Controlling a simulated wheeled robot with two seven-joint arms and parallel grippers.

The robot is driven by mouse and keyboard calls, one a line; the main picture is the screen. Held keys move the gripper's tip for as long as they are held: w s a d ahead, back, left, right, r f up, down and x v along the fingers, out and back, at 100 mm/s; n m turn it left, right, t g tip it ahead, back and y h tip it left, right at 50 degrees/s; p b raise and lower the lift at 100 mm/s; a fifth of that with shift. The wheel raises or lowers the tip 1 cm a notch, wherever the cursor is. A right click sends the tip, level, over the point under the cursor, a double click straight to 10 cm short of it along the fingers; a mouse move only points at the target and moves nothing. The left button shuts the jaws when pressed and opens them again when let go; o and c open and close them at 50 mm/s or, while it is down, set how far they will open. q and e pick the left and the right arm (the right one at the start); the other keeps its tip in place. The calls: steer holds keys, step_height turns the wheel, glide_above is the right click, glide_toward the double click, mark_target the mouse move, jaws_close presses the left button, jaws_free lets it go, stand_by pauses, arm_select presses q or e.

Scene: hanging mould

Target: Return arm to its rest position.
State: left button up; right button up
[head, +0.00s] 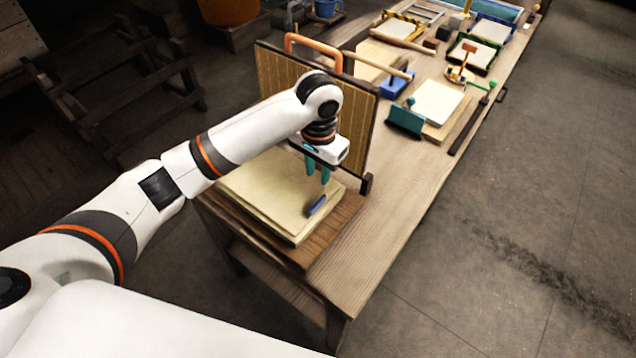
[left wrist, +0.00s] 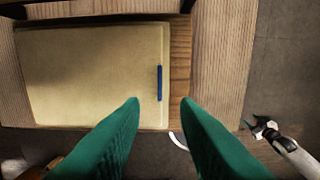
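My left arm reaches in from the left in the head view. Its gripper (head: 319,178) points down above a cream pad stack (head: 260,195). Its two green fingers also show in the left wrist view (left wrist: 160,105), spread apart with nothing between them. A small blue bar (head: 317,206) lies at the pad's right edge, just below the gripper; it also shows in the left wrist view (left wrist: 159,83). A white arm with a dark gripper (left wrist: 258,126), apparently my right one, shows small at lower right in the left wrist view; its opening is unclear.
An upright ribbed panel (head: 275,75) in a dark frame, with an orange handle (head: 315,42), stands right behind my left gripper. Trays, sheets and a teal brush (head: 405,119) fill the table's far part. Bare floor (head: 520,210) lies right of the table.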

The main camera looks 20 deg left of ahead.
arm_select(q)
steer(key=shift+r, duration=0.5)
